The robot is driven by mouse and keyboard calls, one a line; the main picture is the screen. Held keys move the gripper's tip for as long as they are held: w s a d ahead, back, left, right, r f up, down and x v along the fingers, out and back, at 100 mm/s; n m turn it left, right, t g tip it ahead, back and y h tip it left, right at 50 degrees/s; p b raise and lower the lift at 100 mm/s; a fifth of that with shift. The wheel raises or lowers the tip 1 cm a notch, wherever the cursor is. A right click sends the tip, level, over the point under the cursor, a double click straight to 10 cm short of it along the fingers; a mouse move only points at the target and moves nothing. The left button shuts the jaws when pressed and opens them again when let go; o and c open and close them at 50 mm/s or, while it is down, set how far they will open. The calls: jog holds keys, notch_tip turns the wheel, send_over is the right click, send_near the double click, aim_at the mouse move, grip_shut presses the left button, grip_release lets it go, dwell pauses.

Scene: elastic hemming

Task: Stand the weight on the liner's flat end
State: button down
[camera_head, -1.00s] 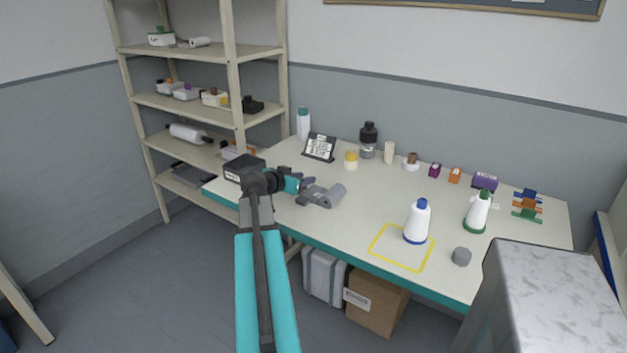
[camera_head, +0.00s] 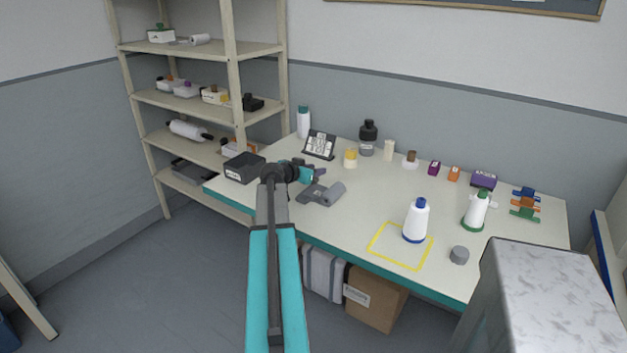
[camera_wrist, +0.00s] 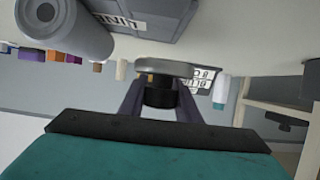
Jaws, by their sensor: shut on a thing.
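The liner is a grey piece on the table, with a roll (camera_head: 333,193) at its right and a flat, lettered end at its left. In the wrist view the roll (camera_wrist: 68,28) is at the top left and the flat end (camera_wrist: 150,14) at top centre. My gripper (camera_head: 313,174) is over the table just behind the flat end. In the wrist view my gripper (camera_wrist: 160,96) is shut on the weight, a black knob with a grey disc base (camera_wrist: 165,66). The disc appears apart from the flat end. I cannot make out the weight in the head view.
A black box (camera_head: 244,168) stands left of my gripper and a label stand (camera_head: 319,145) behind it. A yellow cup (camera_head: 350,158) is close by. White cones (camera_head: 416,220) and a grey puck (camera_head: 459,255) are to the right. The table's middle is clear.

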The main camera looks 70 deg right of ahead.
jog(key=shift+f+p, duration=0.45)
jog(key=shift+f, duration=1.25)
jog(key=shift+f, duration=0.1)
jog(key=c, duration=1.3)
grip_release()
jog(key=b+v, duration=0.2)
jog(key=v, duration=0.9)
jog(key=shift+w+a+r, duration=0.15)
jog(key=shift+a+r, duration=0.1)
jog(key=shift+a, duration=0.25)
